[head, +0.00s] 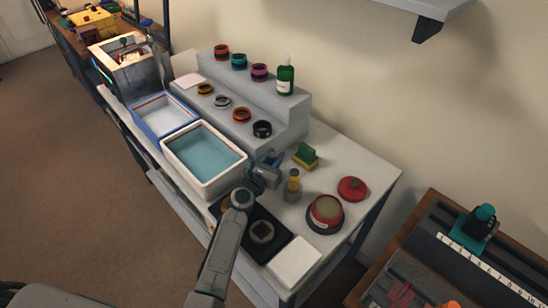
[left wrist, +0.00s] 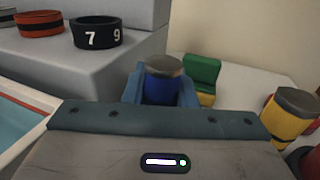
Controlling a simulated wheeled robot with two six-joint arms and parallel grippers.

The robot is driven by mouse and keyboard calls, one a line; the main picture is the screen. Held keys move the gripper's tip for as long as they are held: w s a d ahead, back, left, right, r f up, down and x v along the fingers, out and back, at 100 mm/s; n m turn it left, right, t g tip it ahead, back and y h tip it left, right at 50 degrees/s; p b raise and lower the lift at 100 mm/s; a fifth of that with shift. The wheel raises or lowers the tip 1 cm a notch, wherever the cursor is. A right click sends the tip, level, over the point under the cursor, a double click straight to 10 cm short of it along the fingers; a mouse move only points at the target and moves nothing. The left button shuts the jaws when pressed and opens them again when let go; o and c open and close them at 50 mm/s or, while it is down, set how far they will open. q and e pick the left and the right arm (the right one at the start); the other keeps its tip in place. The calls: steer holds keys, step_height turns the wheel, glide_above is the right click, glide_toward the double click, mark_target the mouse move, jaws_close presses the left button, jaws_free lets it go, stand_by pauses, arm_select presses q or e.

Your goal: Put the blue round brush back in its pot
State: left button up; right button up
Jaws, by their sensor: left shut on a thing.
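My left gripper (head: 270,165) is shut on the blue round brush (left wrist: 162,88), a blue cylinder with a grey-brown top. In the left wrist view the brush stands upright between the two blue fingers (left wrist: 161,92). In the head view the gripper is over the white bench, just right of the water tray, and largely hides the brush. A round red pot (head: 325,222) with a tan top face stands open at the bench's right. I cannot tell for certain which vessel is the brush's pot. My right gripper is not in view.
A yellow piece with a grey-brown top (head: 293,186) and a green-and-yellow block (head: 306,155) stand near the gripper. A red lid (head: 352,188) lies behind the pot. A water tray (head: 174,167) and grey steps (head: 290,135) with several rings flank the left.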

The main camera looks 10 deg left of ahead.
arm_select(q)
steer(key=o, duration=1)
steer(key=shift+f, duration=0.15)
steer(key=shift+s+r, duration=0.1)
steer(key=shift+r, duration=0.15)
steer(key=v, duration=1.1)
steer(key=shift+s+a, duration=0.1)
steer(key=shift+s, duration=0.3)
